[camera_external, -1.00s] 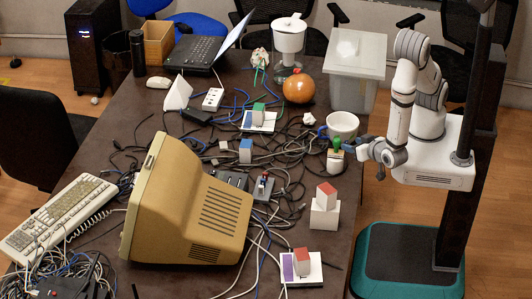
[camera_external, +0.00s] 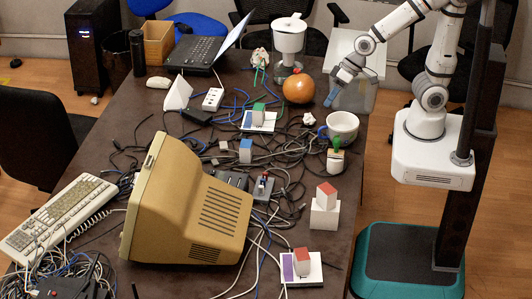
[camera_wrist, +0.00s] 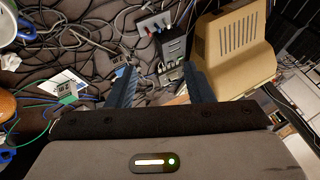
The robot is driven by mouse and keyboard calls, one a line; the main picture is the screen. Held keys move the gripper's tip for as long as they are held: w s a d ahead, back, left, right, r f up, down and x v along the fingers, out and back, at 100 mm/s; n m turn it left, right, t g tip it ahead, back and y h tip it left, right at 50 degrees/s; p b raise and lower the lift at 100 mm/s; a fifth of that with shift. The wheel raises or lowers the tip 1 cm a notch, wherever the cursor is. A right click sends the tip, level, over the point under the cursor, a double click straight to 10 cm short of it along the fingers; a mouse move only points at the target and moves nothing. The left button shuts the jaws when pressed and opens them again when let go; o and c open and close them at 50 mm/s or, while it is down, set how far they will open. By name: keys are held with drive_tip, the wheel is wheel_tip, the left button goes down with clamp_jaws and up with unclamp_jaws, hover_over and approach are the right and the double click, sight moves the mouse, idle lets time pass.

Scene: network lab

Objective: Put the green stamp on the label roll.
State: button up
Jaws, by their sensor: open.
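The green stamp (camera_external: 337,142) stands at the table's right edge, its green knob on top. I cannot make out the stamp or the roll in the wrist view.
Tangled cables cover the middle of the table. A green-topped block (camera_external: 259,108) sits on a card, and a beige monitor (camera_external: 190,205) stands in front.

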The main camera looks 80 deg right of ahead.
drive_tip(key=s+d+r+g+h, duration=0.1)
drive_tip(key=s+d+r+h, duration=0.1)
drive_tip(key=s+d, duration=0.2)
drive_tip(key=s+d+r+n+g+h, duration=0.1)
drive_tip(key=s+d, duration=0.4)
drive_tip(key=d, duration=0.6)
drive_tip(key=shift+s+r+n+h, duration=0.3)
drive_tip(key=shift+r+h, duration=0.2)
drive_tip(key=shift+r, duration=0.1)
drive_tip(key=shift+a, duration=0.1)
